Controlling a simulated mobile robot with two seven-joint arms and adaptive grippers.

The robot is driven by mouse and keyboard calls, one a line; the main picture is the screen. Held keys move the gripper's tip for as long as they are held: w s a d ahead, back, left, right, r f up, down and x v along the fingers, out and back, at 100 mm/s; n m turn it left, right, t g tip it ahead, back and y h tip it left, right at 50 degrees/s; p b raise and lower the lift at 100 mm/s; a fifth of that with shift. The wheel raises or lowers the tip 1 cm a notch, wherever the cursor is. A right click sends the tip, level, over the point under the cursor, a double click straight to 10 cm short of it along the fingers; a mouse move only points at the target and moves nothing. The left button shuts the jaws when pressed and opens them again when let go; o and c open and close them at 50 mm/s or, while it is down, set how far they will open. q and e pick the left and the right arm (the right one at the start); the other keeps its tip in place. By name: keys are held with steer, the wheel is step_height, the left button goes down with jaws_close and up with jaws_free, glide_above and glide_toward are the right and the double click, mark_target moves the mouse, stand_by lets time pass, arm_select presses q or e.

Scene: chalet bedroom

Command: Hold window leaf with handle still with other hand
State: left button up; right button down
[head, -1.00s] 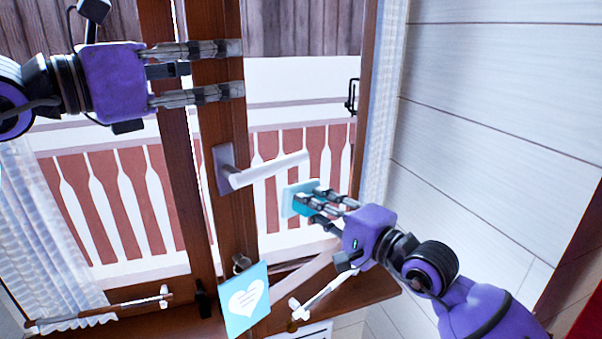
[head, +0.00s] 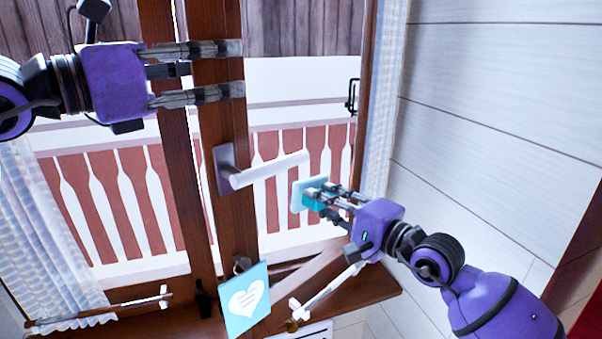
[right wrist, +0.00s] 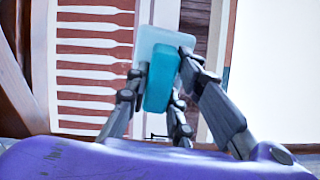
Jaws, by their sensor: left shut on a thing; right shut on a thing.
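The window leaf (head: 222,128) has a brown wooden frame, with a grey lever handle (head: 262,170) pointing right. My left gripper (head: 240,70) is shut on the leaf's upright frame, above the handle. My right gripper (head: 318,192) is shut on a light-blue and teal block, perhaps a sponge (head: 298,196), just below and right of the handle's end. The block also shows between the fingers in the right wrist view (right wrist: 160,80). Its pale face points away from the palm, towards the pane. Whether it touches the glass I cannot tell.
A blue card with a white heart (head: 247,298) hangs from a knob (head: 242,264) low on the frame. A wooden sill (head: 350,300) runs below. Sheer curtains (head: 45,230) hang at the sides, and a white plank wall (head: 490,120) stands at right.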

arm_select(q)
steer(key=shift+d, duration=0.1)
arm_select(e)
steer(key=shift+s+a, duration=1.35)
steer(key=shift+a, duration=0.15)
arm_select(q)
steer(key=shift+s, duration=0.1)
arm_select(e)
steer(key=shift+s+a, duration=1.15)
steer(key=shift+s, duration=0.2)
steer(key=shift+d, duration=0.1)
glide_toward(298, 201)
steer(key=shift+s+a, duration=1.15)
steer(key=shift+f, duration=0.1)
arm_select(q)
steer(key=o, duration=1)
